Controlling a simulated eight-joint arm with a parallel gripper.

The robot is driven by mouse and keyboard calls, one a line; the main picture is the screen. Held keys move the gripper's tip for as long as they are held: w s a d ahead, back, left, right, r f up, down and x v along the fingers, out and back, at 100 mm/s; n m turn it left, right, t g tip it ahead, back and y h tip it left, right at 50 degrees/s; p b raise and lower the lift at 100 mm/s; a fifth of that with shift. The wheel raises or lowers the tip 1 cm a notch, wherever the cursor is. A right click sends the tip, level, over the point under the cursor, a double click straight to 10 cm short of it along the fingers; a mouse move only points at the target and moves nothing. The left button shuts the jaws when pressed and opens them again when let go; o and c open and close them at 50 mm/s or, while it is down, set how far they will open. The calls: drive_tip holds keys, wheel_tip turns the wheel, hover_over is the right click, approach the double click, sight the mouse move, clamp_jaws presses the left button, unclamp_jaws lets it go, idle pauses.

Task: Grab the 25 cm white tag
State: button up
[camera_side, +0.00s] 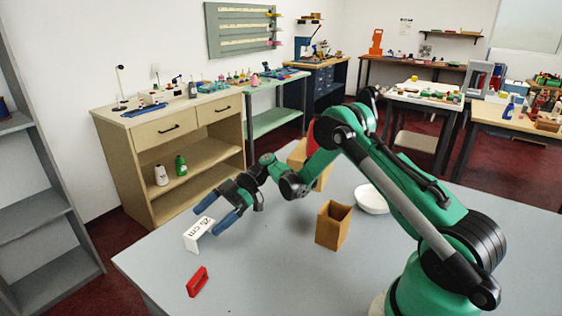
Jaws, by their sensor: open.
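The white tag (198,235) stands on the grey table at its left part. It looks like a bent card with dark lettering that appears to read 25 cm. My gripper (207,221) has two blue fingers spread apart, pointing down and left at the tag. The fingertips are close to the tag's upper edge. From this angle I cannot tell whether they touch it or straddle it. Nothing is held.
A red tag-like piece (197,281) lies nearer the front edge of the grey table (270,275). A brown open box (333,226) and a white bowl (371,199) stand to the right. A tan box (323,180) is partly hidden behind my arm. The table's front middle is clear.

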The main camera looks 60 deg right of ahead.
drive_tip(key=shift+x, duration=0.85)
clamp_jaws()
drive_tip(key=shift+r, duration=0.1)
